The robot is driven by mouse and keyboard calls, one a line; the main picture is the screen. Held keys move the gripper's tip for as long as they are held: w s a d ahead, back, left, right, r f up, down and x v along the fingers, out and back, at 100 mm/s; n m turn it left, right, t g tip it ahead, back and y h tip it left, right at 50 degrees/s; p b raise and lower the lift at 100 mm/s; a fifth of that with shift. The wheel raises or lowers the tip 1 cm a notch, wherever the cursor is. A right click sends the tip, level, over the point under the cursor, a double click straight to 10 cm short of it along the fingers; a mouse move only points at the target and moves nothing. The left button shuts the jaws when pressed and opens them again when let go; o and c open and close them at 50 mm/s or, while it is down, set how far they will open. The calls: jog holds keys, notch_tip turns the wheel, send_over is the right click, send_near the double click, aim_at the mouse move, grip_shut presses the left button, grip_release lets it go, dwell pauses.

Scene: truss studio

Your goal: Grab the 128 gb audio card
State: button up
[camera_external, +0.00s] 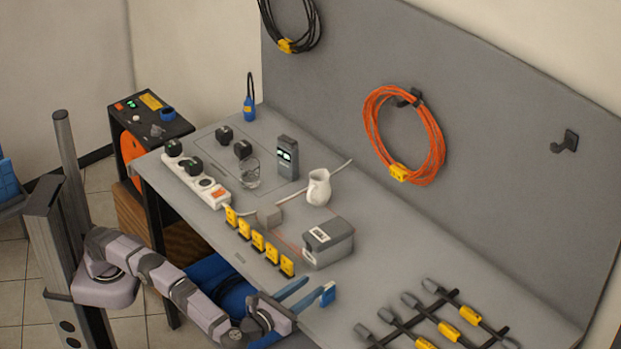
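Several small yellow card-like pieces stand in a slanting row along the front of the grey table, from the far-left one (231,215) to the near-right one (287,266). They may be the audio cards, but their labels are too small to read, so I cannot tell which is 128 gb. My gripper (309,291) is at the table's front edge, just below and right of the row's near end. Its two blue-grey fingers are spread apart, with nothing visible between them.
A grey box (328,243) stands just right of the row, with a white jug (318,187) behind it. A white power strip (198,178) lies at left. A black rack (440,315) with several tools is at right.

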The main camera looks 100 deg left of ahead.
aim_at(327, 291)
notch_tip(327, 291, down, 6)
jog(key=shift+w+a+r, duration=0.1)
jog(key=shift+r, duration=0.1)
jog(key=shift+p+x, duration=0.55)
jog(key=shift+x, duration=3.1)
jog(key=shift+w, duration=0.15)
grip_shut()
